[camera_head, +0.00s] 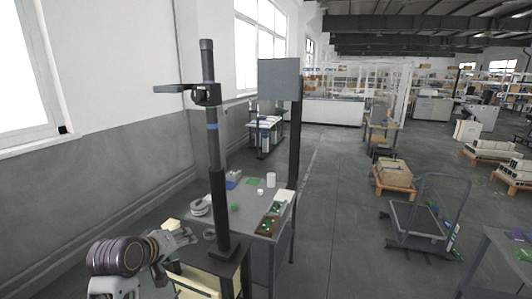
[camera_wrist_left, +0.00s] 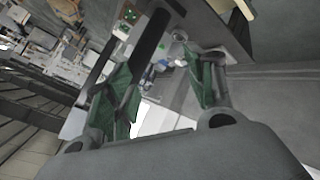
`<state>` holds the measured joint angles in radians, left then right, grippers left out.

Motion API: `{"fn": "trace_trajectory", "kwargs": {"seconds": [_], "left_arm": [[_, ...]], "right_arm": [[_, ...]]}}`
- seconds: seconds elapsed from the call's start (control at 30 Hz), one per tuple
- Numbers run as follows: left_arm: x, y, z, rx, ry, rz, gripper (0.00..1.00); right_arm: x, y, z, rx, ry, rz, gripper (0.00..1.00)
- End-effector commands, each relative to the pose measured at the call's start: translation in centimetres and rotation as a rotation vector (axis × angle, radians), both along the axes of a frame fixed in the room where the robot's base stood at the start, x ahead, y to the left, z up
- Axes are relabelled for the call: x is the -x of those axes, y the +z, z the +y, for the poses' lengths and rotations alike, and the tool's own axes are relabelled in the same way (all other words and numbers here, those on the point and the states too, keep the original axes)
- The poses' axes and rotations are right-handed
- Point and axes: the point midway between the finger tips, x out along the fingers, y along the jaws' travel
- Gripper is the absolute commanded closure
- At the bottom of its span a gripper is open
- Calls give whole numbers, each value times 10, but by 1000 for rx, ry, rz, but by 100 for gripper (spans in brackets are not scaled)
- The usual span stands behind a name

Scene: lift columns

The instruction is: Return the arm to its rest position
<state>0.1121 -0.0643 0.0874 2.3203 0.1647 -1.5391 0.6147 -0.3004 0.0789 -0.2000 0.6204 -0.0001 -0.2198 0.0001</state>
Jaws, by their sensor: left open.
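My left gripper (camera_head: 184,240) is at the lower left of the head view, beside the black lift column (camera_head: 217,180). It points right, toward the column. In the left wrist view its two green-padded fingers (camera_wrist_left: 165,90) stand apart with nothing between them. The dark column (camera_wrist_left: 148,40) also shows in the left wrist view, behind the fingers. I cannot tell whether the gripper touches it. My right gripper does not show in either view.
A grey table (camera_head: 252,206) behind the column holds a white cup (camera_head: 271,180), a roll (camera_head: 200,207) and small green parts. A cart (camera_head: 415,222) and a pallet with boxes (camera_head: 394,174) stand to the right. The floor between is clear. A wall (camera_head: 110,150) runs along the left.

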Motion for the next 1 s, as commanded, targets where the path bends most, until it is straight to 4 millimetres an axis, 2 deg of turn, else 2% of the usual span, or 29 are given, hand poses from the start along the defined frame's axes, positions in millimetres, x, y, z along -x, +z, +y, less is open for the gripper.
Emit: {"fn": "trace_trajectory", "kwargs": {"seconds": [0.1,0.4,0.7,1.0], "left_arm": [[16,-28,-2,-69,-40,48,45],[61,-89,-6,-235,-160,159,45],[114,-143,-12,-381,-304,269,45],[172,-188,-17,-506,-468,376,45]], "right_arm": [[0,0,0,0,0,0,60],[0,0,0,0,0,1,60],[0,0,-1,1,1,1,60],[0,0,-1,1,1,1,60]]}}
